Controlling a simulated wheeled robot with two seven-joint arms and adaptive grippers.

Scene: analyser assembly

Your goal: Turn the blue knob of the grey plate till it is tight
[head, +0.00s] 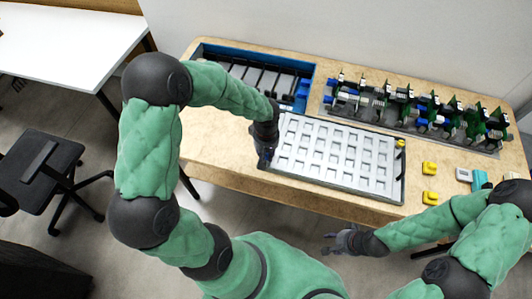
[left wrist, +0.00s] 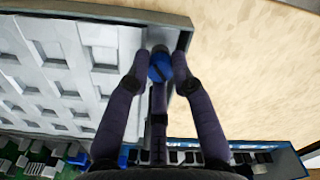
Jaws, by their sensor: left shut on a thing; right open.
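The grey plate (head: 335,155) with rows of square recesses lies on the wooden table; it also shows in the left wrist view (left wrist: 85,60). The blue knob (left wrist: 160,68) sits at the plate's corner, beside the dark rim. My left gripper (left wrist: 160,62) is shut on the knob, with its fingers around it. In the head view my left gripper (head: 264,158) is at the plate's left edge and its own hand hides most of the knob. My right gripper (head: 340,243) is open and empty, in front of the table and apart from the plate.
A blue-framed tray (head: 313,85) stands behind the plate at the left. A rack of green circuit boards (head: 420,112) is at the back right. Yellow blocks (head: 430,168) lie right of the plate. Bare table (head: 215,140) shows left of the plate.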

